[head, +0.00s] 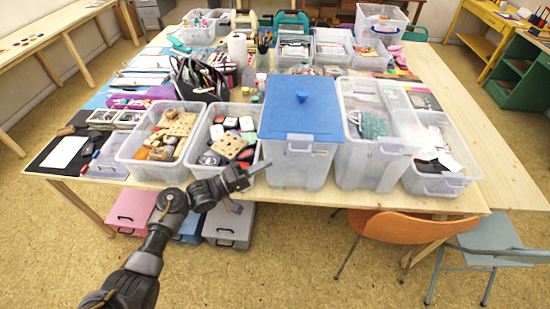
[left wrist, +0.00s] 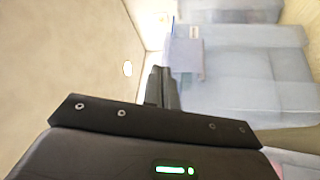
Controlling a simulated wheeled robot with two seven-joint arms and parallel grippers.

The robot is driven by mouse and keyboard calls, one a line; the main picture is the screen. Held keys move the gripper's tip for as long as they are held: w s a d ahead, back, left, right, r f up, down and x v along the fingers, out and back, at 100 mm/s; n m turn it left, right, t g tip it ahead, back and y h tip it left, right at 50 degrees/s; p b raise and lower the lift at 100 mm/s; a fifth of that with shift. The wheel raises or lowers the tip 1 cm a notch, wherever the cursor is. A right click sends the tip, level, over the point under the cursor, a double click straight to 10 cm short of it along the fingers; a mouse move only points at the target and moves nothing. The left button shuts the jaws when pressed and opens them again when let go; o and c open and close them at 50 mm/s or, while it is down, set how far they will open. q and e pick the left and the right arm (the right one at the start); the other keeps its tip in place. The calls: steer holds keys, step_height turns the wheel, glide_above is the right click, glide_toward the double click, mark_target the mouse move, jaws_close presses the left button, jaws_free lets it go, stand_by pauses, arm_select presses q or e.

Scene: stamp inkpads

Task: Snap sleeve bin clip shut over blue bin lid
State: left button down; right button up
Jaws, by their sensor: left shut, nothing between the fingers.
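My left gripper (head: 258,168) is just left of the bin's front, below the clip. Its fingers are shut and empty. In the left wrist view, the closed left fingers (left wrist: 163,84) point toward a pale clip-like block (left wrist: 187,60) beside a thin blue edge (left wrist: 171,28). My right gripper is out of view.
An open bin of stamps and inkpads (head: 205,162) stands left of the lidded bin. A tall clear bin (head: 362,170) stands close on its right. Orange (head: 400,228) and grey (head: 500,242) chairs are at the table's front right. Grey drawers (head: 230,228) are below.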

arm_select(q)
steer(key=b+v, duration=0.1)
steer(key=v, duration=0.7)
steer(key=shift+s+r+b, duration=0.2)
steer(key=shift+r+b, duration=0.1)
steer(key=shift+b, duration=0.05)
